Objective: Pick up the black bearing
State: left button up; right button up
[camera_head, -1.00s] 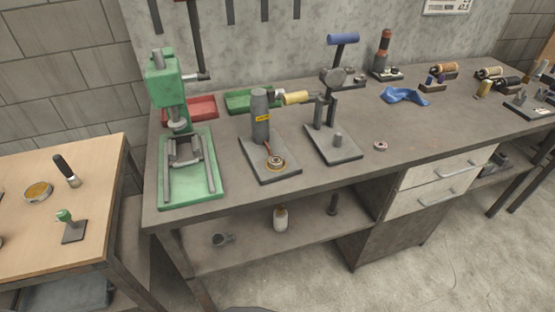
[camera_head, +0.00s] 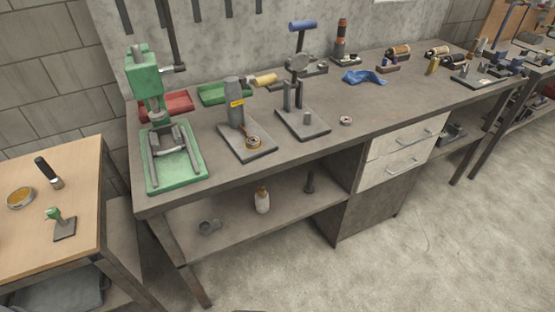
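A small ring-shaped bearing (camera_head: 346,120) lies flat on the workbench (camera_head: 375,108), right of the arbor press. It looks pale-rimmed with a dark reddish middle. A second ring-shaped part (camera_head: 253,142) sits on the plate of a grey device with a yellow label. A grey round part (camera_head: 209,227) lies on the lower shelf. It is too small to tell whether any of these is the black bearing. Neither of my grippers is in view.
A green press (camera_head: 147,85) stands at the bench's left end, with the arbor press (camera_head: 301,95) further right. Red (camera_head: 168,103) and green (camera_head: 224,93) trays lie behind. A wooden table (camera_head: 80,190) stands at left. The floor (camera_head: 400,260) in front is open.

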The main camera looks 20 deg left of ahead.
aim_at(252, 142)
jog(key=z, duration=0.3)
jog(key=k, duration=0.8)
jog(key=z, duration=1.05)
jog(key=i, duration=0.95)
jog(key=u, duration=0.8)
jog(key=i, duration=0.65)
jog(key=u, duration=0.75)
